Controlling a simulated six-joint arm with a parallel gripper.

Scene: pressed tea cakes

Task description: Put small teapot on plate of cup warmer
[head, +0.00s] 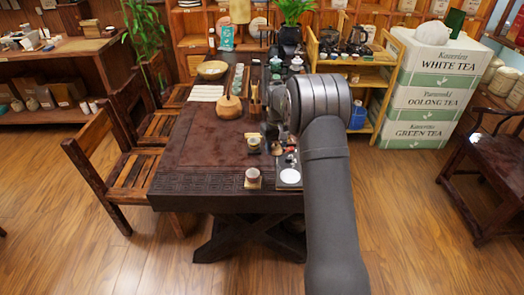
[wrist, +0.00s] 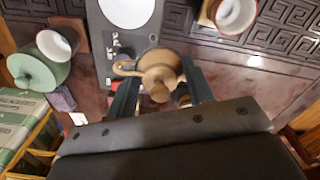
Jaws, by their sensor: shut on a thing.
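The small teapot (wrist: 160,72) is tan-brown with a round knobbed lid and shows in the wrist view. My gripper (wrist: 158,80) is shut on it, one dark finger on each side. The cup warmer (wrist: 117,42) is a dark grey slab with small controls. Its round white plate (wrist: 127,10) is bare and lies beyond the teapot, at the picture's top edge. The teapot overlaps the controls end in this view; its height above it is unclear. In the head view the white plate (head: 290,176) shows near the table's front edge, while my arm hides the gripper.
A cup (head: 253,175) on a wooden coaster stands left of the warmer. Another dark cup (head: 253,140) stands farther back. In the wrist view a green pot (wrist: 35,72) and a white-mouthed cup (wrist: 56,45) are at the left. The table's left front (head: 205,155) is clear.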

